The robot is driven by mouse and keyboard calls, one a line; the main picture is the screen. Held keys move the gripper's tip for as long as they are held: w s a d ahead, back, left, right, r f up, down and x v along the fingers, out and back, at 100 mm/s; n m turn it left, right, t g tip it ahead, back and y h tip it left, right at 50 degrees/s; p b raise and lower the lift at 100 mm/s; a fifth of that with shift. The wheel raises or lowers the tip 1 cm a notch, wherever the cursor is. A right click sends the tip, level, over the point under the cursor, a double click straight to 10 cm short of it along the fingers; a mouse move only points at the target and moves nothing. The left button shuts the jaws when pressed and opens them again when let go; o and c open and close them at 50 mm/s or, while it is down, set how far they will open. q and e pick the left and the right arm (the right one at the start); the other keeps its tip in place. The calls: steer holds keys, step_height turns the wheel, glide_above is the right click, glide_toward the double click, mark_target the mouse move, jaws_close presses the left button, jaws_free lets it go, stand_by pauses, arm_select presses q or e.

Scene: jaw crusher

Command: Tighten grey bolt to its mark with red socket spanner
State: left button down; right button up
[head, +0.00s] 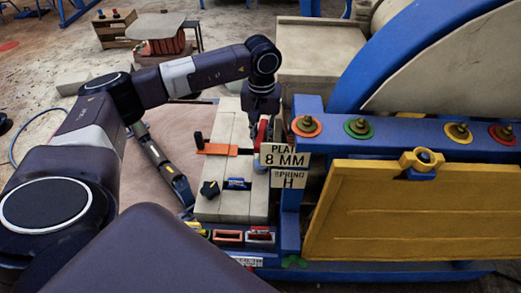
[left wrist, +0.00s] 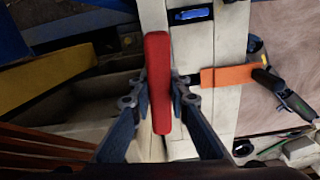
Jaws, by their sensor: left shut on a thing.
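My left gripper (head: 262,112) reaches over the pale blocks beside the blue frame. In the left wrist view its two fingers (left wrist: 160,82) are closed on the sides of a long red handle (left wrist: 158,55), which I take to be the red socket spanner. In the head view only a small red part (head: 262,132) shows below the gripper, behind the sign. The spanner's socket end is hidden. I cannot pick out a grey bolt or its mark in either view. My right gripper does not clearly show.
Signs (head: 285,157) stand just below the gripper. The blue beam (head: 384,131) carries several bolts on coloured washers. An orange plate (head: 217,149) with a black knob lies on the pale blocks (head: 237,205). A yellow panel (head: 375,215) fills the right side.

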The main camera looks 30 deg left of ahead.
arm_select(q)
steer(key=shift+w, duration=0.1)
steer(key=shift+m+b, duration=0.6)
steer(key=shift+m, duration=0.6)
steer(key=shift+a+m+b, duration=0.1)
steer(key=shift+m+b, duration=0.35)
steer(key=shift+m, duration=0.65)
steer(key=shift+m+b, duration=0.65)
steer(key=shift+m, duration=0.25)
steer(key=shift+r, duration=0.2)
stand_by(0.4)
steer(key=shift+r+p, duration=0.55)
steer(key=shift+r, duration=0.45)
